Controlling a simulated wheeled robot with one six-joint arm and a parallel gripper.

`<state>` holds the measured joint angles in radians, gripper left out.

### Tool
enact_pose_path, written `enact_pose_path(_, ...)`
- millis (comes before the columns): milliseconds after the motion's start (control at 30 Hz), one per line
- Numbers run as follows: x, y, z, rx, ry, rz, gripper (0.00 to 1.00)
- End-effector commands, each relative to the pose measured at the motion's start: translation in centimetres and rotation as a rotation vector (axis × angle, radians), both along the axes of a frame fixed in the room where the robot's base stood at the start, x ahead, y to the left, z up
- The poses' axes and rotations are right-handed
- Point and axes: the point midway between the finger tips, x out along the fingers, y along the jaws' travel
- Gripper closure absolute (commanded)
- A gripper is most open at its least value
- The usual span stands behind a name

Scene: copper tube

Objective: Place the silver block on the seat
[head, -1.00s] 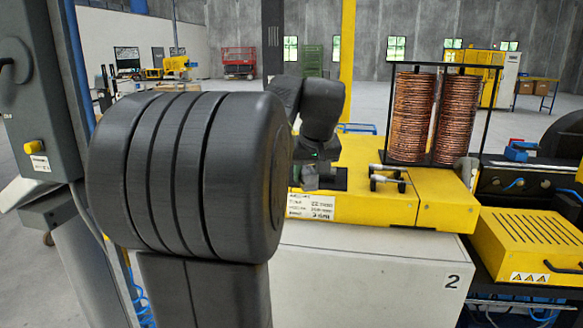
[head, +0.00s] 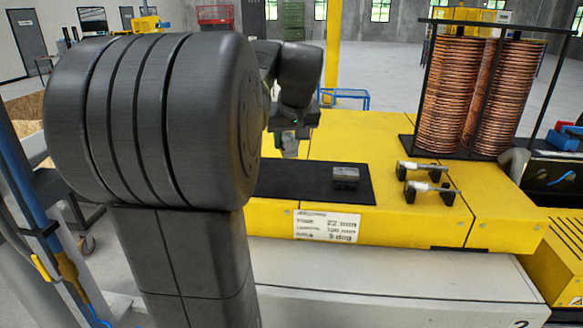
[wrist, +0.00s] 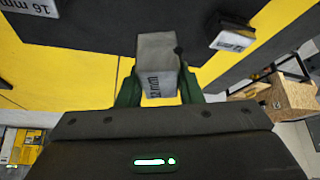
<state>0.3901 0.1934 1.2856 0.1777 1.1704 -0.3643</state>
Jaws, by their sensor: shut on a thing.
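The silver block (wrist: 158,52), with a "mm" label on its side, is between my gripper's green fingers (wrist: 157,88) in the wrist view. My gripper (head: 289,135) is shut on it. In the head view the block's lower part (head: 290,148) hangs below my gripper, above the left part of the black mat (head: 290,182), apart from it as far as I can tell. A dark grey block (head: 345,176) sits on the mat's right part. I cannot tell which thing is the seat.
Two black stands with silver rods (head: 428,180) are on the yellow bench (head: 385,140), right of the mat. Tall copper coils (head: 450,95) in a black frame stand behind them. In the wrist view, a block marked "16 mm" (wrist: 32,6) and a dark labelled block (wrist: 229,32) lie near.

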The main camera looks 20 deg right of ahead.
Motion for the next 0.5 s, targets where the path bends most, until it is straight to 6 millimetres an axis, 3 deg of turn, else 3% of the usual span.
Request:
enact_pose_path(133,-0.1,0.0,-2.6,0.0,0.001,0.0,1.0)
enact_pose_path(500,0.0,0.0,-6.7,0.001,0.001,0.0,1.0)
